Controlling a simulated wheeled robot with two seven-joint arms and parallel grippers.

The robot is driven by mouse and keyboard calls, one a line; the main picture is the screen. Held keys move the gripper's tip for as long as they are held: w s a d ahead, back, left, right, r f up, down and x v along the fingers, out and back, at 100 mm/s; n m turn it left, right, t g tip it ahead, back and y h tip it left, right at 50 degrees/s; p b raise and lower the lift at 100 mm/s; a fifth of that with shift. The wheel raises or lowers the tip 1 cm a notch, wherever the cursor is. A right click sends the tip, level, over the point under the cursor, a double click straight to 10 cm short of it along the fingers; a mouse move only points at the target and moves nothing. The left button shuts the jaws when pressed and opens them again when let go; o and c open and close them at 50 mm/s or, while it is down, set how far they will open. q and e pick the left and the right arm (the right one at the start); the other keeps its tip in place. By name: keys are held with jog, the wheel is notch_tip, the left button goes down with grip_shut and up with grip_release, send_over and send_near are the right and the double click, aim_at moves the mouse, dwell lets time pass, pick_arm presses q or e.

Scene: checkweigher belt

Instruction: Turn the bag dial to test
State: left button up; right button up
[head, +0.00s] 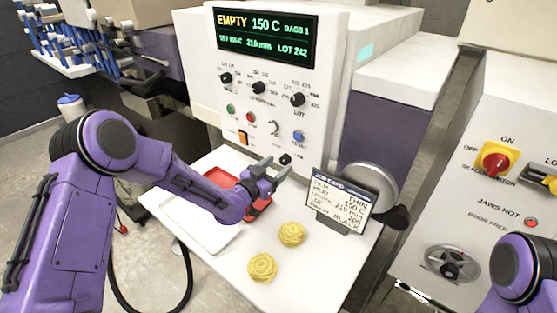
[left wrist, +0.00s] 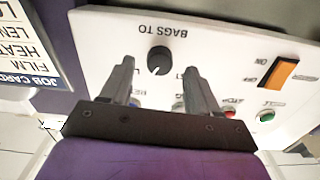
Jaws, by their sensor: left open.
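The bag dial is a small black knob (head: 285,159) low on the white control panel (head: 312,130). In the left wrist view the dial (left wrist: 159,60) has a light pointer mark towards its lower left, and upside-down "BAGS TO" lettering beside it. Its position labels are partly hidden by the fingers. My left gripper (head: 277,168) is open in front of the dial. In the left wrist view its fingers (left wrist: 160,75) stand on either side of the dial, with nothing held; whether they touch it I cannot tell. My right gripper is out of view.
The display (head: 262,38) reads EMPTY, 150 C, BAGS 1. More knobs and coloured buttons sit above the dial. A job card (head: 340,200) stands right of the gripper. Two yellow rosettes (head: 291,234) and a red tray (head: 220,178) are on the white table (head: 320,270).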

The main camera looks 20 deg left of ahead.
pick_arm(q)
jog(key=shift+w+d+r, duration=0.1)
jog(key=shift+w+d, duration=0.15)
jog(key=shift+w, duration=0.35)
jog(key=shift+a, duration=0.1)
jog(key=shift+c, duration=0.2)
jog(key=c, duration=1)
